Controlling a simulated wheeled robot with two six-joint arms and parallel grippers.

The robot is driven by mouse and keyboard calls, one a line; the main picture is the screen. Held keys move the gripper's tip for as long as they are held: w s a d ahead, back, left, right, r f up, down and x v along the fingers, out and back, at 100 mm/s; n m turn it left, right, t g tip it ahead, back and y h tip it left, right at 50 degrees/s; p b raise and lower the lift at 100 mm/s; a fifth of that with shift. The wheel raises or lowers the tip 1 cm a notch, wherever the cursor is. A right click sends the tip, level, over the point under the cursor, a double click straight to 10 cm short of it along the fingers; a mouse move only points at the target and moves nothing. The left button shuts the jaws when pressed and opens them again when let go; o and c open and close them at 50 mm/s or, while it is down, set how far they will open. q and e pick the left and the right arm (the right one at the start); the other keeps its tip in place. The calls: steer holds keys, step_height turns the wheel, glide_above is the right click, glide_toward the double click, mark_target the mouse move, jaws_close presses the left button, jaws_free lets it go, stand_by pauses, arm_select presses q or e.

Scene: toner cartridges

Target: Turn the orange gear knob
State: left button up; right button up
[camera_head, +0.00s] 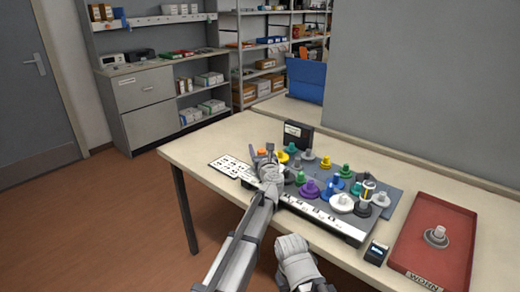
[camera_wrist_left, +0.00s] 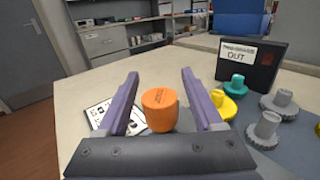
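The orange gear knob (camera_wrist_left: 160,108) stands upright between the two open fingers of my left gripper (camera_wrist_left: 160,88) in the left wrist view, with a gap on each side. In the head view only a bit of the orange knob (camera_head: 262,153) shows beside my left gripper (camera_head: 263,158), at the left end of the board (camera_head: 335,222). The knob's base is hidden behind the gripper body. My right arm (camera_head: 295,262) shows at the bottom of the head view; its fingers are not clearly visible.
Several coloured gear knobs, such as the purple one (camera_head: 309,188) and yellow one (camera_wrist_left: 225,106), crowd the board to the right. A black "OUT" box (camera_wrist_left: 250,65) stands behind. A red tray (camera_head: 458,222) lies at the right. A white card (camera_head: 225,165) lies left.

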arm_select(q)
steer(key=v, duration=0.8)
stand_by(0.4)
